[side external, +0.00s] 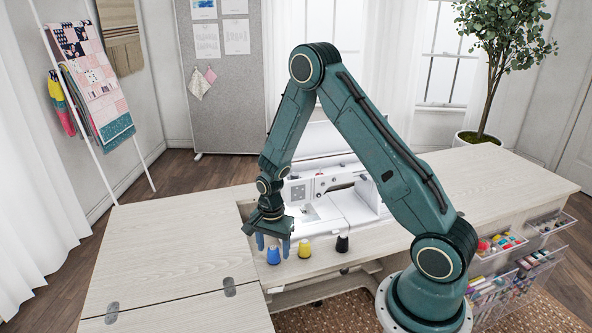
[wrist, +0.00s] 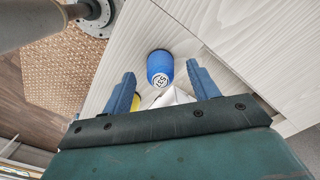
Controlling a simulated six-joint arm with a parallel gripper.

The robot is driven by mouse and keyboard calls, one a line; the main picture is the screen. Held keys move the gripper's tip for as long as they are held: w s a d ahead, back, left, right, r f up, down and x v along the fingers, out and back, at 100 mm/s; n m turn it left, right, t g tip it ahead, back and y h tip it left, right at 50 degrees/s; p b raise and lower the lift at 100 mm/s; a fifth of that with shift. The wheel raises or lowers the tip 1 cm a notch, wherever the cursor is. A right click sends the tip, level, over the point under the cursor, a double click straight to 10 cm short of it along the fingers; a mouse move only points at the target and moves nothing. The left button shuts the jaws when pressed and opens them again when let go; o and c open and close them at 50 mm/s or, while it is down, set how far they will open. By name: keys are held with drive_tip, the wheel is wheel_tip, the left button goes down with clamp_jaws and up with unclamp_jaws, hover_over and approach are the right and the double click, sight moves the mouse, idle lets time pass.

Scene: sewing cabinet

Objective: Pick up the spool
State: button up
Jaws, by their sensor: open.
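Three spools stand upright in a row on the pale wooden cabinet top: a blue spool (side external: 273,257), a yellow spool (side external: 304,249) and a black spool (side external: 342,244). My gripper (side external: 273,247) is open and points down over the blue spool, its blue fingers at or just above the spool's top. In the wrist view the blue spool (wrist: 160,66), with a white label on its end, appears in the gap between my fingertips (wrist: 161,71). Nothing is held. I cannot tell whether the fingers touch it. Part of the yellow spool (wrist: 136,102) shows behind one finger.
A white sewing machine (side external: 320,187) stands close behind the spools. Clear drawers with several colored spools (side external: 500,243) hang at the cabinet's right front. The left cabinet leaf (side external: 165,240) is bare. The cabinet's front edge runs close to the blue spool.

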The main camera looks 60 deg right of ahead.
drive_tip(key=shift+f, duration=0.9)
drive_tip(key=c, duration=1.1)
